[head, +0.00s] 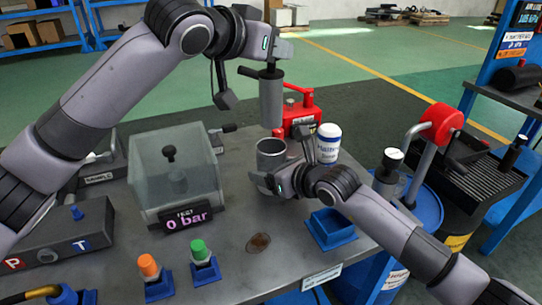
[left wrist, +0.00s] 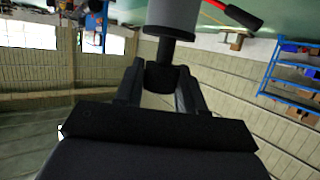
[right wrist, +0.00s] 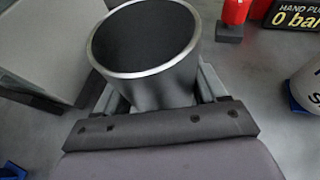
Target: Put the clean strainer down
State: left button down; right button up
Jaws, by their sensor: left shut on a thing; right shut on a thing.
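My left gripper (head: 268,72) is shut on the black knob of the strainer (head: 271,102), a grey cylinder held upright in the air above the bench. The left wrist view also shows the strainer's grey body (left wrist: 173,15) and its knob between the fingers. My right gripper (head: 268,178) is shut on an open metal cup (head: 271,160) below and close to the strainer. In the right wrist view the cup (right wrist: 150,75) has a bright rim and a dark inside. I cannot tell whether the cup touches the bench (head: 225,270).
A red hand pump (head: 300,110) and white bottle (head: 328,143) stand behind. An empty blue holder (head: 331,229) is at the right. Orange (head: 148,265) and green-capped (head: 198,249) bottles stand in front. A brown stain (head: 258,242) marks the bench.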

aim_at(271, 128)
pick_arm(q)
notch_tip(271, 128, down, 16)
jog(key=shift+r, duration=0.1)
jog(key=shift+f, duration=0.2)
jog(key=c, duration=0.7)
grip_release()
jog(key=shift+r, duration=0.15)
jog(key=shift+v, duration=3.8)
